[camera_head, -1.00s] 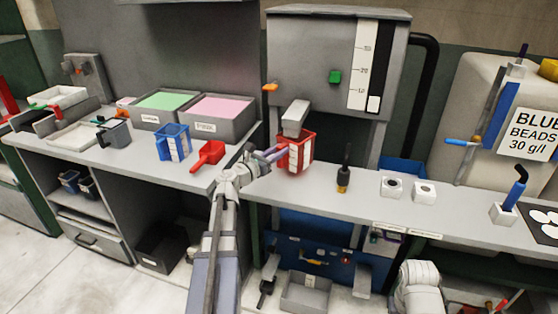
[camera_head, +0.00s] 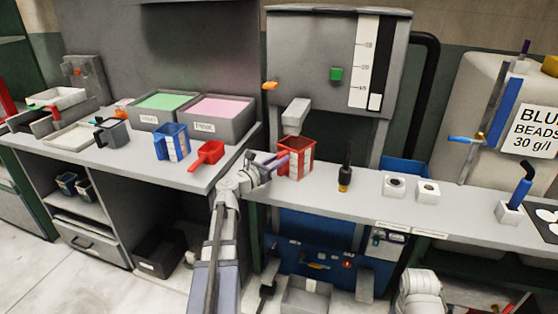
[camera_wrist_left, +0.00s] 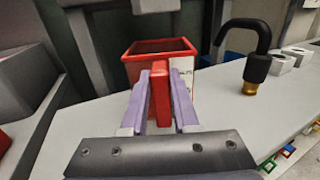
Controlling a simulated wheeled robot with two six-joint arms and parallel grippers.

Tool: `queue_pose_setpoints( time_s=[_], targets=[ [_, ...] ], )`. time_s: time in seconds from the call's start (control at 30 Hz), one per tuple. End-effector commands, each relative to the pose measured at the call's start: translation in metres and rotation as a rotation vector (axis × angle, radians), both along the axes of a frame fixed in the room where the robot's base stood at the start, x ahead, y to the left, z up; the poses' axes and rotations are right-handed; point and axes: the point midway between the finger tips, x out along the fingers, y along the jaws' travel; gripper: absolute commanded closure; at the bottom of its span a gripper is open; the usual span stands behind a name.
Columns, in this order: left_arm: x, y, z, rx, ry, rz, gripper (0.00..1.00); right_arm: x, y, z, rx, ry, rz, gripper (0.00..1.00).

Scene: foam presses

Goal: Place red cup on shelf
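The red cup (camera_head: 295,160) with a white scale strip is upright at the grey shelf (camera_head: 405,205), below and in front of the dispenser spout (camera_head: 295,116). In the left wrist view the red cup (camera_wrist_left: 158,52) shows its open top and its handle (camera_wrist_left: 160,95) facing me. My left gripper (camera_head: 278,160) reaches in from the left. Its two purple fingers (camera_wrist_left: 160,100) lie close on both sides of the handle and look shut on it. The cup's base is partly hidden, so contact with the shelf is hard to tell. My right gripper is not in view.
A blue cup (camera_head: 171,142) and red scoop (camera_head: 206,155) are on the left table, near bins of green (camera_head: 164,100) and pink (camera_head: 219,108) material. The grey dispenser (camera_head: 310,60) rises behind.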

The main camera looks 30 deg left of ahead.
Motion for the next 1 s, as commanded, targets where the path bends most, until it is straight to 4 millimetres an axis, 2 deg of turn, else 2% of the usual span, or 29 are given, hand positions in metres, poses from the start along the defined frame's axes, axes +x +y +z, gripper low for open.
queue_pose_setpoints(
  time_s=[0.03, 0.23, 0.57, 1.0],
  targets=[
    [0.0, 0.0, 0.0, 0.0, 0.0, 0.0, 0.66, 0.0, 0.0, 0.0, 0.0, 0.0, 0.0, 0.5],
    [0.0, 0.0, 0.0, 0.0, 0.0, 0.0, 0.43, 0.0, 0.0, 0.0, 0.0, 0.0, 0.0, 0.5],
    [0.0, 0.0, 0.006, 0.0, 0.0, 0.0, 0.43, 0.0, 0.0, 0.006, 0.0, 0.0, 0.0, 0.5],
    [-0.085, 0.012, 0.003, 0.0, 0.0, 0.004, 0.43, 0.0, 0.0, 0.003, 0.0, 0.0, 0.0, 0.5]
  ],
)
